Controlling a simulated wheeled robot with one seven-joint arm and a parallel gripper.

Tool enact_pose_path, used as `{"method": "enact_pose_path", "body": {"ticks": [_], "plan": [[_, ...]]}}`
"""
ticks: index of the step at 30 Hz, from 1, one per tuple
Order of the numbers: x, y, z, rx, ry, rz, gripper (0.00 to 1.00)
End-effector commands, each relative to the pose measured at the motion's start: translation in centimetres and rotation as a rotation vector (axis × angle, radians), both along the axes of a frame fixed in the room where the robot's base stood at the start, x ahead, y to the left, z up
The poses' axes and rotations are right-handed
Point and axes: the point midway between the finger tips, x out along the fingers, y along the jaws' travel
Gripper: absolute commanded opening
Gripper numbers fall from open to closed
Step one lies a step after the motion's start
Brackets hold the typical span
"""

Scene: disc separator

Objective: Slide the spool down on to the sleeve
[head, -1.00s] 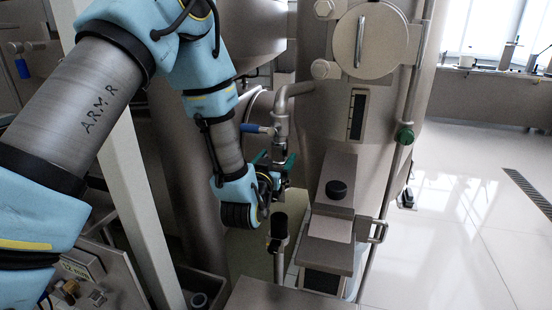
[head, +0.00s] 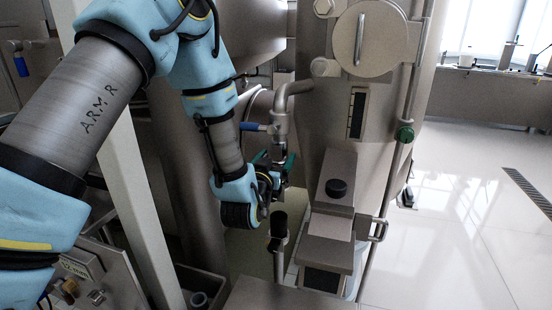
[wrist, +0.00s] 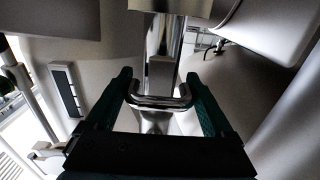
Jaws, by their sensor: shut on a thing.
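My gripper (head: 274,161) has green fingers, which stand on either side of metal fittings below the bent pipe in the head view. In the wrist view my gripper (wrist: 160,90) is shut on a shiny ring-shaped metal piece, which I take for the spool (wrist: 160,102). Both fingers touch its sides. A bright metal tube and a small block lie beyond it in line. In the head view the spool is mostly hidden by the fingers. I cannot clearly pick out the sleeve or tell whether the spool touches it.
The bent pipe (head: 283,98) and a blue-handled valve (head: 254,127) are close above my gripper. A black-topped post (head: 279,224) stands just below. The large steel vessel (head: 330,110) and a black-knobbed metal housing (head: 340,165) are close at the right. Open floor lies farther right.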

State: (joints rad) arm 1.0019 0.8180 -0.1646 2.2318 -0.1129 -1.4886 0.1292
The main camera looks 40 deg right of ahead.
Motion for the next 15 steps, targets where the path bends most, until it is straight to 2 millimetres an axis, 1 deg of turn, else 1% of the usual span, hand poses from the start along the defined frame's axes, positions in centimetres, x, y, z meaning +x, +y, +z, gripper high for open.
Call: {"method": "enact_pose_path", "body": {"ticks": [1, 5, 15], "plan": [[0.3, 0.3, -1.1, 0.003, -0.001, 0.009, 0.00], [0.4, 0.3, -3.1, 0.005, 0.000, 0.009, 0.00], [0.4, 0.3, -8.9, 0.007, 0.000, 0.010, 0.00]]}}
